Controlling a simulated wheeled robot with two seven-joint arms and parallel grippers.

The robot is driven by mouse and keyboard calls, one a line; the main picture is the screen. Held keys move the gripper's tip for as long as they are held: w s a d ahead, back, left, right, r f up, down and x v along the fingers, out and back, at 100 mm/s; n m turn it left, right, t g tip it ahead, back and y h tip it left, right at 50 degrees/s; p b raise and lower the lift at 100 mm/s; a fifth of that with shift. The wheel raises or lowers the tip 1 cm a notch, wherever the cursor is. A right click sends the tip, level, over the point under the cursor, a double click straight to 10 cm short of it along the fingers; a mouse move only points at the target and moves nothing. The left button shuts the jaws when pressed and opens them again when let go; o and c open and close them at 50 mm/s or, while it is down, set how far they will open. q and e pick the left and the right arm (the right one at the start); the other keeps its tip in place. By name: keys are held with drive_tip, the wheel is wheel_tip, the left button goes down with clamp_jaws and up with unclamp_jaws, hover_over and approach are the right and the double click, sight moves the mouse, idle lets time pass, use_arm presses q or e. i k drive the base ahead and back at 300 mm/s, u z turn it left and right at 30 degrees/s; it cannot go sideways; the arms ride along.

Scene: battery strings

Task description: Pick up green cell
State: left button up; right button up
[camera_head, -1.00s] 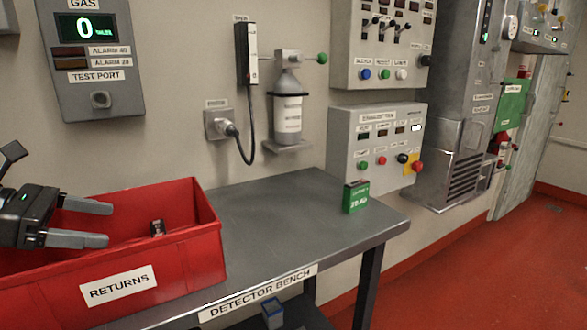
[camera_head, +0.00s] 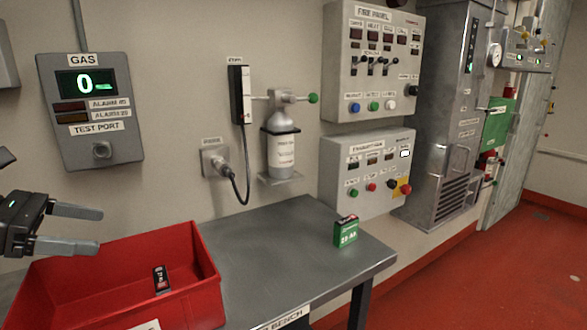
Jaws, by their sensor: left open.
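The green cell (camera_head: 346,232) is a small green block with white lettering and a dark top. It stands upright on the grey detector bench (camera_head: 275,245), near the bench's right end. My left gripper (camera_head: 98,228) is at the left edge of the view, above the red returns bin (camera_head: 213,285). Its two fingers are apart with nothing between them, and it is far to the left of the green cell. My right gripper is not in view.
A small dark cell (camera_head: 161,278) lies inside the red bin. A grey cylinder (camera_head: 282,150), a plug with a cable (camera_head: 218,162) and control panels (camera_head: 368,170) are on the wall behind the bench. The bench top between bin and green cell is clear.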

sight(346, 229)
drive_tip(key=k, duration=1)
